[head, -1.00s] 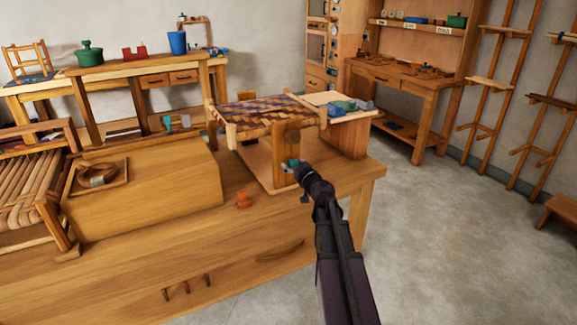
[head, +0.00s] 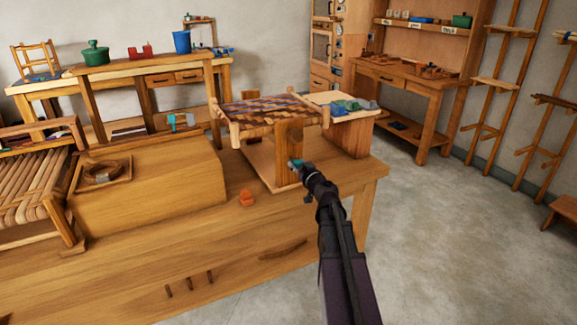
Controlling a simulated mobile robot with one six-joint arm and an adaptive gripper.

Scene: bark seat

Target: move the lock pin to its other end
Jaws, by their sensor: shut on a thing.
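My gripper (head: 298,167) is at the front of the wooden stand under the woven seat, low on its upright post (head: 288,148). It is shut on a small teal piece (head: 294,163), which looks like the lock pin; only a bit of it shows beside the fingers. The woven seat (head: 268,112), with dark and tan strips, lies on the stand above and behind my gripper. The slot or track of the pin is too small to make out, so I cannot tell which end the pin is at.
A wooden box (head: 150,190) with a tray and coil is further left. Blue and green items (head: 345,106) lie on the board at the stand's right. The bench front is mostly clear.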

